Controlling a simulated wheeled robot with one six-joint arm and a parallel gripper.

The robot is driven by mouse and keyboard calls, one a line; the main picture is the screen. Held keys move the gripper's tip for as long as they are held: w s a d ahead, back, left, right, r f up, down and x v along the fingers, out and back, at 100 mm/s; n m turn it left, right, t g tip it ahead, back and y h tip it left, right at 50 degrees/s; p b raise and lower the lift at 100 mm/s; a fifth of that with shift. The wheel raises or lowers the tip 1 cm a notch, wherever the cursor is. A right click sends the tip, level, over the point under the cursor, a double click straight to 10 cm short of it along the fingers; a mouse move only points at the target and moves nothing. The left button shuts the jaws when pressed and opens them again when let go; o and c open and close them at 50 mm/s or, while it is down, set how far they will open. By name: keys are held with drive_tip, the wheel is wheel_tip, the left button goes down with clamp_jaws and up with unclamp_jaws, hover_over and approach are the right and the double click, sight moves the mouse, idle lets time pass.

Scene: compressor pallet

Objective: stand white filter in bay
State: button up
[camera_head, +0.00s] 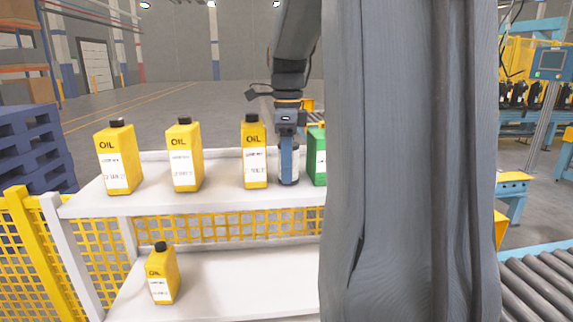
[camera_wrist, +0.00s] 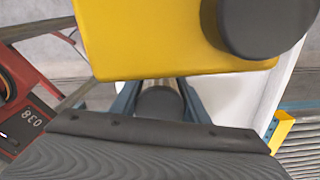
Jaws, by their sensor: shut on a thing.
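The white filter (camera_head: 296,167) is between my gripper's (camera_head: 288,172) blue fingers in the head view, at the upper shelf (camera_head: 218,177). It looks upright, between a yellow oil bottle (camera_head: 254,152) on the left and a green bottle (camera_head: 317,158) on the right. One finger covers part of it. Whether its base touches the shelf I cannot tell. In the wrist view my gripper (camera_wrist: 158,95) is shut on it, and its dark round end (camera_wrist: 160,103) shows between the fingers. No marked bay edges can be made out.
Two more yellow oil bottles (camera_head: 119,158) (camera_head: 184,156) stand left on the upper shelf. A smaller one (camera_head: 162,273) stands on the lower shelf (camera_head: 235,278). In the wrist view a yellow bottle (camera_wrist: 165,40) is close above my fingers. My arm hides the shelf's right part.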

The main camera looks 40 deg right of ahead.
drive_tip(key=shift+f, duration=0.2)
drive_tip(key=o, duration=1.1)
